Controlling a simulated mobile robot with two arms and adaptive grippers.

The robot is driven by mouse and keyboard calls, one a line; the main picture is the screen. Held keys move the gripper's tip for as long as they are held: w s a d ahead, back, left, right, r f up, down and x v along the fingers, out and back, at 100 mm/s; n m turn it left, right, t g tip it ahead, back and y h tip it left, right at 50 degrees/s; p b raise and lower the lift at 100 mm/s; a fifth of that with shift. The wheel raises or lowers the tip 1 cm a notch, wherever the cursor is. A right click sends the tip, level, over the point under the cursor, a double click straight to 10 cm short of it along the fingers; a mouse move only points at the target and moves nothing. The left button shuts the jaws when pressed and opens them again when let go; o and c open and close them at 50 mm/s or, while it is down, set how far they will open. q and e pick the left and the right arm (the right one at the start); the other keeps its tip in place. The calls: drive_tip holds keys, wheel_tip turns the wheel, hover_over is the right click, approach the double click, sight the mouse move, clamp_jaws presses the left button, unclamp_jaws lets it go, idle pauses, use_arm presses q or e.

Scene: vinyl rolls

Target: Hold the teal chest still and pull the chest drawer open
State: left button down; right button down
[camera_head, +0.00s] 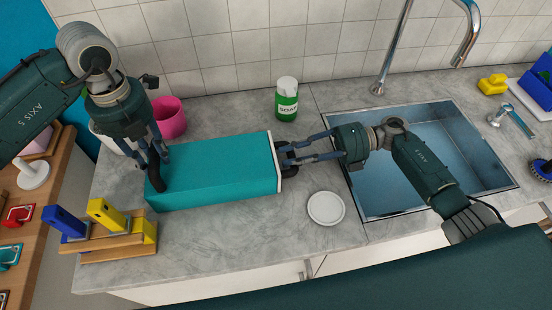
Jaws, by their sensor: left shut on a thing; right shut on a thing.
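The teal chest (222,168) lies on the grey counter, its long side running left to right. Its drawer front, a thin white-edged panel (276,161), is at the right end and looks flush with the chest. My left gripper (154,174) comes down over the chest's left end and is shut on it. My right gripper (288,159) reaches in from the right and is shut at the drawer front. The handle there is hidden by its dark fingertips.
A green soap bottle (287,100) stands behind the chest and a pink cup (169,118) behind its left end. A white saucer (326,208) lies in front, near the sink (440,150). A wooden block holder (100,243) stands front left.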

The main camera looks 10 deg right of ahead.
drive_tip(key=shift+d+f, duration=0.2)
drive_tip(key=shift+d, duration=2.05)
drive_tip(key=shift+d+f, duration=0.2)
drive_tip(key=shift+d, duration=2.05)
drive_tip(key=shift+d+f, duration=0.2)
drive_tip(key=shift+d, duration=2.05)
drive_tip(key=c, duration=1.7)
unclamp_jaws()
drive_tip(key=shift+w, duration=0.1)
drive_tip(key=d, duration=0.5)
drive_tip(key=shift+d+r, duration=0.1)
drive_tip(key=shift+r, duration=0.05)
